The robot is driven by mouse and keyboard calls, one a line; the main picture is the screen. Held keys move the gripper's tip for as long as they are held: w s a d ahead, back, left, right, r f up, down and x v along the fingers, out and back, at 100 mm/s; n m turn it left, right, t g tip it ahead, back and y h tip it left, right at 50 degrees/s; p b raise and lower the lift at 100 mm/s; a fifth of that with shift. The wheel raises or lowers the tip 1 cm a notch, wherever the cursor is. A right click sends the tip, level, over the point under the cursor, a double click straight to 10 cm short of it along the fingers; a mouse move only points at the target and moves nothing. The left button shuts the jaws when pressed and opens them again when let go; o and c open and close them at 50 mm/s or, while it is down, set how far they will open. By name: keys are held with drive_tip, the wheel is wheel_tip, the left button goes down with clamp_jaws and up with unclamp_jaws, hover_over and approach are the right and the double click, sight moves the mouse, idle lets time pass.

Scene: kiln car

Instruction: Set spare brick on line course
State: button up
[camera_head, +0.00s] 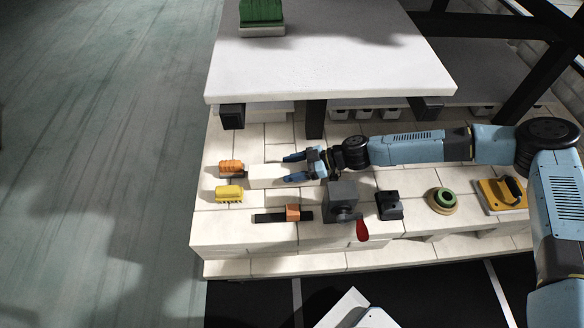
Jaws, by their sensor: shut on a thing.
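A cream brick (264,176), the likely spare brick, is at the left part of the cream brick deck (230,230). My gripper (285,169) comes in from the right and is shut on the brick's right end, one blue finger on the far side and one on the near side. I cannot tell whether the brick's underside touches the deck. No separate line course can be told apart from the deck's brick courses.
An orange roll-like item (231,168) and a yellow brush (229,194) lie close left of the brick. A dark bar with an orange slider (292,212), a grey vise with red handle (342,203), a black block (389,206), a green-ringed item (442,200) and a yellow float (502,194) line the front. A white slab (330,70) overhangs behind.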

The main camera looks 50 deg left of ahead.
drive_tip(key=shift+f, duration=0.55)
idle(0.9)
drive_tip(key=o, duration=1.7)
drive_tip(key=shift+w+d, duration=0.1)
drive_tip(key=shift+v, duration=3.9)
drive_tip(key=shift+w, duration=0.1)
drive_tip(key=v, duration=1.3)
drive_tip(key=shift+w+d, duration=0.25)
drive_tip(key=shift+w, duration=0.05)
